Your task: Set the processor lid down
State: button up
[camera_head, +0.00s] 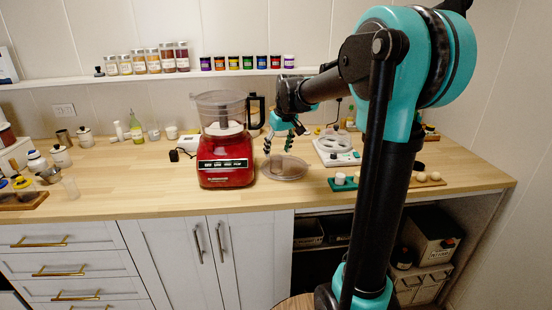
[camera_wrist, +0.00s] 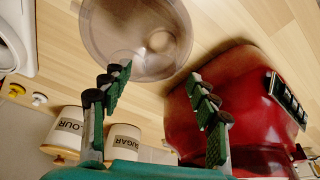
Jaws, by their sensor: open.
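The processor lid (camera_head: 286,168) is a clear round disc lying flat on the wooden counter, just right of the red food processor (camera_head: 225,165). In the wrist view the lid (camera_wrist: 122,45) shows at the top, with a round raised part near its middle. My gripper (camera_head: 279,143) is above the lid in the head view, fingers apart and nothing between them. In the wrist view my gripper's fingers (camera_wrist: 157,78) are spread, with the lid beyond the tips and the red processor base (camera_wrist: 215,105) beside the right finger. The processor's clear bowl stands on its base.
A white appliance (camera_head: 337,150) and a green tray (camera_head: 345,184) stand right of the lid. Flour (camera_wrist: 68,133) and sugar (camera_wrist: 122,143) canisters show in the wrist view. A shelf of jars (camera_head: 150,62) runs along the wall. The counter left of the processor's front is clear.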

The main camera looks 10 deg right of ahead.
jog(key=v, duration=0.6)
